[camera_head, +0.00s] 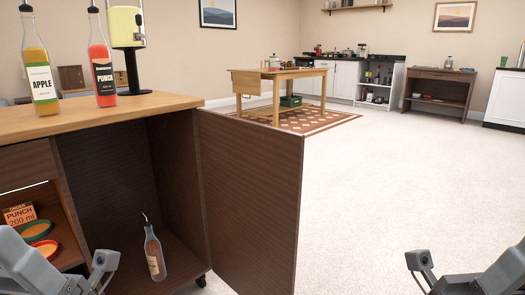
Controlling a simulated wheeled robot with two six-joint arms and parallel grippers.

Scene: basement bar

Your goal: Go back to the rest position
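My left gripper (98,273) is at the lower left edge, in front of the open cabinet. My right gripper (424,268) is at the lower right edge, over bare floor. Only the upper parts of both show; their fingertips are cut off by the bottom of the picture, so I cannot tell whether they are open or shut. No object shows in either one.
A wooden cabinet (150,103) stands at the left with its door (250,195) open. A bottle (154,255) stands inside; an apple bottle (40,85) and a punch bottle (103,75) stand on top. A wooden table (275,75) stands farther back. The pale floor (385,175) is clear.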

